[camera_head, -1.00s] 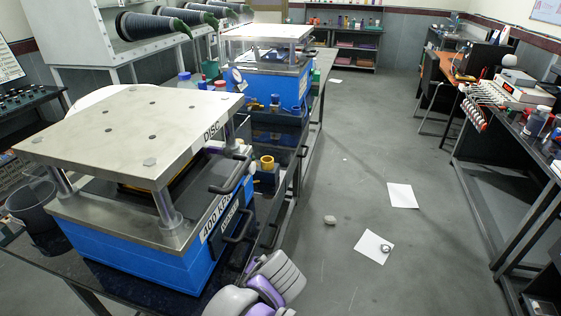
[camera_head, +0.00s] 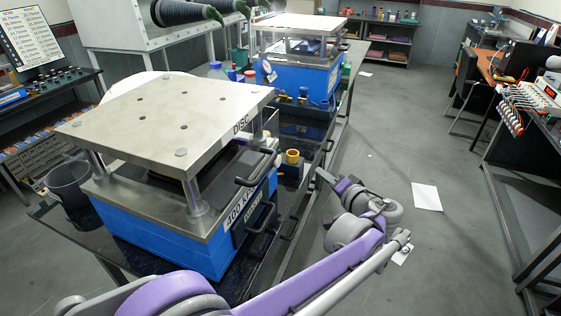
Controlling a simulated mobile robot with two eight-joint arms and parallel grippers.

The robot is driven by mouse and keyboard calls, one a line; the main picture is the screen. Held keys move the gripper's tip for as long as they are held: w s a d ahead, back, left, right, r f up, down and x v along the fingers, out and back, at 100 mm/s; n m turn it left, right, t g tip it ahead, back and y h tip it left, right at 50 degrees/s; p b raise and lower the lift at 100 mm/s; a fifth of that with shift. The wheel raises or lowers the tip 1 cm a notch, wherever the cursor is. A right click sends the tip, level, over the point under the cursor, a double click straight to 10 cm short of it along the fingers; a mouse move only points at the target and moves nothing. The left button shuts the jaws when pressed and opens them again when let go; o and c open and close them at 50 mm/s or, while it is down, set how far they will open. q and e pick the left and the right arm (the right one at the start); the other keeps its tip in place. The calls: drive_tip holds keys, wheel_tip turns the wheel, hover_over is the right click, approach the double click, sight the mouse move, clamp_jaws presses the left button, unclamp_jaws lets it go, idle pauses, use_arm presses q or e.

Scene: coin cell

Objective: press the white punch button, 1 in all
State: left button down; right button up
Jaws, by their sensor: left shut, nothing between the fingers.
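The near press (camera_head: 165,112) is a blue box with a flat metal plate on posts, marked "DISC" and "400 K…", with black handles (camera_head: 258,168) on its right side. I cannot make out a white punch button in this view. My left arm crosses the bottom of the picture. Its wrist bends back toward the bench, and my left gripper (camera_head: 326,180) is to the right of the near press, apart from the handles. The gripper is small here and looks shut and empty. My right gripper is not in view.
A second blue press (camera_head: 300,75) stands farther along the dark bench. A yellow-topped part (camera_head: 292,157) and small bottles sit between the presses. A grey bin (camera_head: 70,182) is left of the near press. The grey floor (camera_head: 440,245) on the right is mostly open.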

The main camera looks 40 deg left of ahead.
sight(278, 161)
use_arm(q)
drive_tip(key=s+a, duration=0.2)
drive_tip(key=a, duration=0.6)
drive_tip(key=shift+a+b, duration=0.3)
drive_tip(key=shift+s+a, duration=0.1)
drive_tip(key=shift+a, duration=0.05)
idle(1.9)
drive_tip(key=shift+a, duration=0.25)
drive_tip(key=shift+s+a, duration=0.2)
drive_tip(key=shift+a, duration=0.3)
idle(0.9)
drive_tip(key=shift+d+p, duration=0.15)
drive_tip(key=shift+p, duration=0.15)
drive_tip(key=shift+w+d, duration=0.25)
drive_tip(key=shift+d, duration=0.45)
drive_tip(key=shift+d, duration=0.1)
